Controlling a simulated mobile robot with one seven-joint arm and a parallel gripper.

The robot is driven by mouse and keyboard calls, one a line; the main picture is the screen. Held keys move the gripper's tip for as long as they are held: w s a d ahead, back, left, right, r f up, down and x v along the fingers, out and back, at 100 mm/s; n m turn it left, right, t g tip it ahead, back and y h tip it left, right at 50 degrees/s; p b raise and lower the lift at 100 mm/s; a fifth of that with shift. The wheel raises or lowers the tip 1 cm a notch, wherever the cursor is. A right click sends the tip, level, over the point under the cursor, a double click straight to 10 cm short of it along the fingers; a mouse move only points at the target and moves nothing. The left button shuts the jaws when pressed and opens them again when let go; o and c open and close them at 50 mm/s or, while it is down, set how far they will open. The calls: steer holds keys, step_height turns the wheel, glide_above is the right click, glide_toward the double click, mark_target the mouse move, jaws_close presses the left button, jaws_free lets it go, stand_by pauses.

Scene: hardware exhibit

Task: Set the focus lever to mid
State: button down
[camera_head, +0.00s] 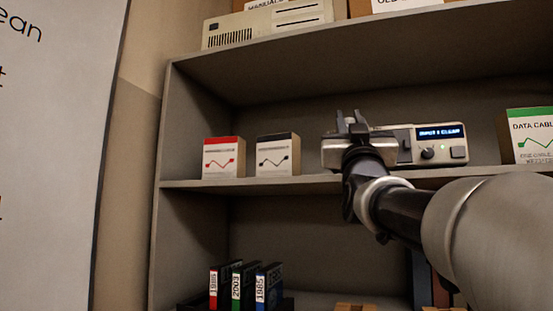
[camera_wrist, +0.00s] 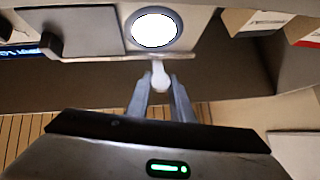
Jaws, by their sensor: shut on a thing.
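A beige device (camera_head: 459,141) with a lit blue display stands on the middle shelf, and its front also shows in the wrist view (camera_wrist: 88,35). Below its round, glowing white lens (camera_wrist: 154,29), a small white lever (camera_wrist: 158,69) sticks out, which looks like the focus lever. My gripper (camera_wrist: 160,92) has its two fingers on either side of the lever's rounded end and is shut on it. In the head view my gripper (camera_head: 348,122) is in front of the device's left end and hides the lever and lens. Any position marks for the lever cannot be made out.
A red-topped box (camera_head: 223,158) and a dark-topped box (camera_head: 277,155) stand left of the device. A green data cable box (camera_head: 530,136) stands to its right. The shelf above (camera_head: 340,48) overhangs the device. Several binders (camera_head: 245,287) stand below.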

steer(key=shift+d+f, duration=0.2)
steer(key=shift+d, duration=0.3)
steer(key=c, duration=1.6)
jaws_free()
steer(key=shift+w+d, duration=0.1)
steer(key=shift+w, duration=0.05)
steer(key=shift+o, duration=0.2)
steer(key=shift+b, duration=0.3)
steer(key=shift+f, duration=0.1)
